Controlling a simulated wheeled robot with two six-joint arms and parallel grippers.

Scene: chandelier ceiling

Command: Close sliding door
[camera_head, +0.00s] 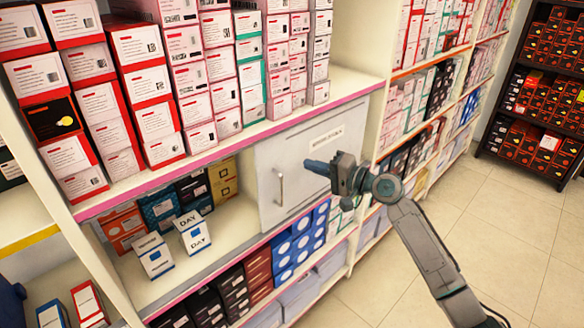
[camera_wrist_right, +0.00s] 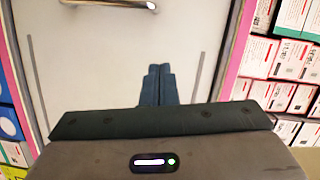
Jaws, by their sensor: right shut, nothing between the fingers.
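The white sliding door (camera_head: 300,165) covers the right part of a shelf compartment in the head view. It also fills the middle of the right wrist view (camera_wrist_right: 100,80). Its upright metal handle (camera_head: 280,188) is on the door's left part; the handle shows at the top of the wrist view (camera_wrist_right: 105,5). My right gripper (camera_head: 308,164) is shut and empty, in front of the door and to the right of the handle, with its fingertips (camera_wrist_right: 158,70) pointing at the panel. I cannot tell if they touch it. The compartment left of the door is open. My left gripper is not in view.
Small boxes (camera_head: 190,232) stand in the open compartment left of the door. Stacked boxes (camera_head: 150,110) fill the shelf above, and blue boxes (camera_head: 300,240) stand below. Another shelf unit (camera_head: 430,90) is on the right. The tiled floor (camera_head: 500,230) at right is clear.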

